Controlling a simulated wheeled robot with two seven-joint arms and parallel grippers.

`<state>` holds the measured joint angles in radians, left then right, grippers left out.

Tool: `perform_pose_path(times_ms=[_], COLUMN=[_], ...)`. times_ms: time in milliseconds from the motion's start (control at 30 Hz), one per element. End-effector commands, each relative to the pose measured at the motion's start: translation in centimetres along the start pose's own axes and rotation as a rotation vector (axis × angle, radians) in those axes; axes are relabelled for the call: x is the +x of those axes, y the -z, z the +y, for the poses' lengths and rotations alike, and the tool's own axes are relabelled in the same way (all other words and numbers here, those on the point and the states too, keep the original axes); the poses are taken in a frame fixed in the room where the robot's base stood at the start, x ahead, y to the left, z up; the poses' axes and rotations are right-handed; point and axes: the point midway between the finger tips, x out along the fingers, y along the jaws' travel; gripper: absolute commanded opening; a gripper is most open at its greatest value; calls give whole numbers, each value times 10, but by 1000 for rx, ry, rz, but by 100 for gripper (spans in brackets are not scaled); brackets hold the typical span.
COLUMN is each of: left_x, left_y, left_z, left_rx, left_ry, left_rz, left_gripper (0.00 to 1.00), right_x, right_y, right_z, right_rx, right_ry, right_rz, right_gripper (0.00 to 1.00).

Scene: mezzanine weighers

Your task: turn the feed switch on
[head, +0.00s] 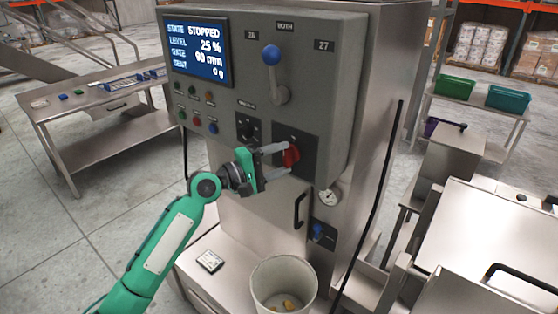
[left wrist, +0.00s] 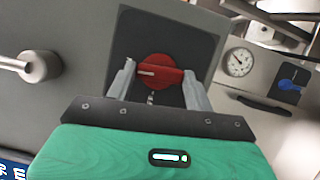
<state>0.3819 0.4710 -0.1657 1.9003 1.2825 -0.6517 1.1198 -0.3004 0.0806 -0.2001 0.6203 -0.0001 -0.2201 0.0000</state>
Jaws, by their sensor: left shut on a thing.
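The feed switch looks to be the red rotary knob (head: 291,155) on a dark plate on the front of the grey machine cabinet; its label is too small to read. In the left wrist view the red knob (left wrist: 158,72) lies between the two fingers, its handle bar running roughly across from one finger to the other. My left gripper (head: 280,160) is shut on the knob, with fingers on either side of it; in the left wrist view the gripper (left wrist: 160,85) hides little of it. The screen (head: 198,50) reads STOPPED, 25 %, 90 mm, 0 g. My right gripper is not in view.
A blue-ball lever (head: 271,55) stands above the knob, and a black selector (head: 246,130) is to its left. A gauge (head: 329,197), black handle (head: 299,209) and blue valve (head: 318,230) are below. A bucket (head: 284,267) stands on the ledge under the arm.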

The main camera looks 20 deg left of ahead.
Motion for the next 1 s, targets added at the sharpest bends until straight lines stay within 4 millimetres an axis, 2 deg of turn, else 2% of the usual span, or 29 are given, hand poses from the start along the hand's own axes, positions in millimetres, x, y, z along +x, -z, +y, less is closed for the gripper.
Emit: perform_pose_path(times_ms=[300,800,833,933,1000], left_x=[0,0,0,0,0], left_y=[0,-1,-1,-1,-1], left_z=[0,-1,-1,-1,0], left_rx=[97,114,114,114,113], left_ry=[43,51,51,50,49], left_rz=[-2,-2,-2,-2,-1], left_gripper=[30,30,55,74,75], right_x=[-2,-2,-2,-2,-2], right_y=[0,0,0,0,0], right_z=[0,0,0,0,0], right_rx=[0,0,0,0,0], right_ry=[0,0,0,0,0], right_rz=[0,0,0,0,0], right_gripper=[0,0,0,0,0])
